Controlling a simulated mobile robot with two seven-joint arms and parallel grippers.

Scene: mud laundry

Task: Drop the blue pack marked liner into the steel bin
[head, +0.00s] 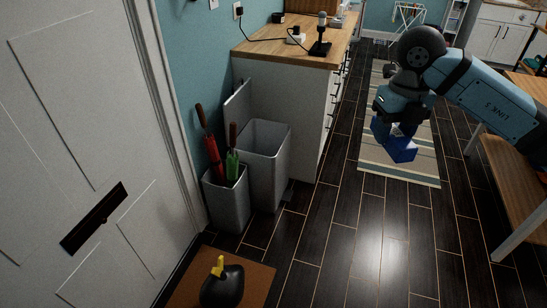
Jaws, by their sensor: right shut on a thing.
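A blue pack (402,151) hangs from my right gripper (396,130), above the striped runner in the right half of the head view. The gripper is shut on it; the arm partly hides the fingers, and no marking on the pack is readable. A tall grey open-topped bin (268,165), which looks like the steel bin, stands on the floor against the end of the white cabinet. The pack is well to the right of this bin and apart from it. My left gripper is not in view.
A smaller grey bin (228,204) holding red and green umbrellas (232,160) stands next to the tall bin. A dark round object with a yellow top (222,284) sits on a brown mat. A wooden counter (300,55) rises behind the bin. Dark floor (345,215) between bin and pack is clear.

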